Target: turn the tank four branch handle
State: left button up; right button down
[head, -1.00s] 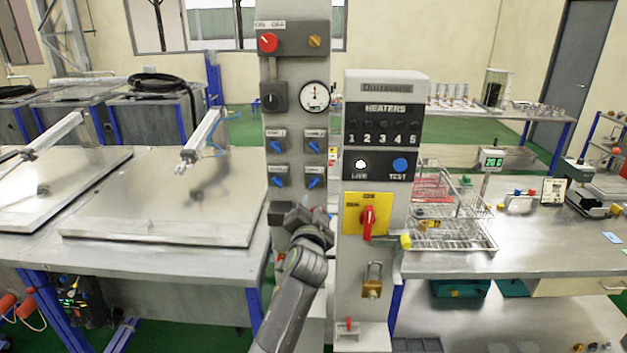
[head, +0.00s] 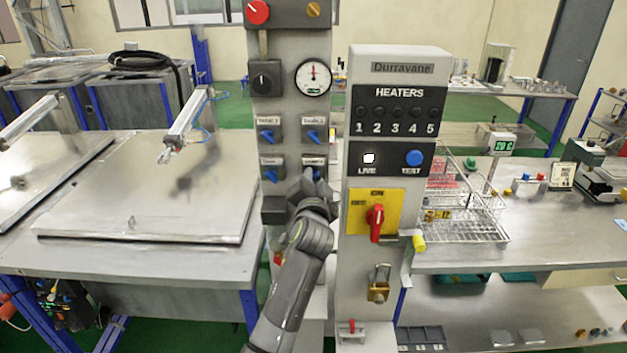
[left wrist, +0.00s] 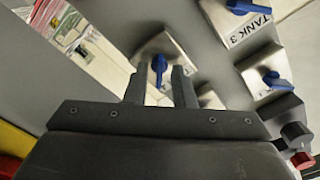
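A grey panel (head: 290,130) carries blue branch handles in two rows of two. My left gripper (head: 313,188) is at the lower right blue handle (head: 313,172) and partly hides it in the head view. In the left wrist view, my left gripper's two fingers (left wrist: 160,84) stand apart, with a blue handle (left wrist: 158,65) showing in the gap between their tips. Whether they touch it I cannot tell. That handle's label is hidden. Another blue handle (left wrist: 242,6) bears the label TANK 3. My right gripper is not in view.
Close by are the upper left handle (head: 267,136), upper right handle (head: 312,135) and lower left handle (head: 270,174). A gauge (head: 313,77) is above. The heater cabinet (head: 397,62), with a red switch (head: 376,222), stands just right of my arm.

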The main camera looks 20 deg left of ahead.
pick_arm(q)
jog(key=shift+c, duration=1.1)
grip_shut()
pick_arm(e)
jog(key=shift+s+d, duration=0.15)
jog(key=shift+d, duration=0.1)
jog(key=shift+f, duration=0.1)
pick_arm(q)
jog(key=n+b, duration=1.2)
jog(key=n, duration=0.5)
jog(key=shift+n, duration=0.4)
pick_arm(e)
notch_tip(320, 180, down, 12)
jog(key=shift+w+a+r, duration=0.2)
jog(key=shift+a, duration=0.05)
pick_arm(q)
jog(key=shift+r, duration=0.1)
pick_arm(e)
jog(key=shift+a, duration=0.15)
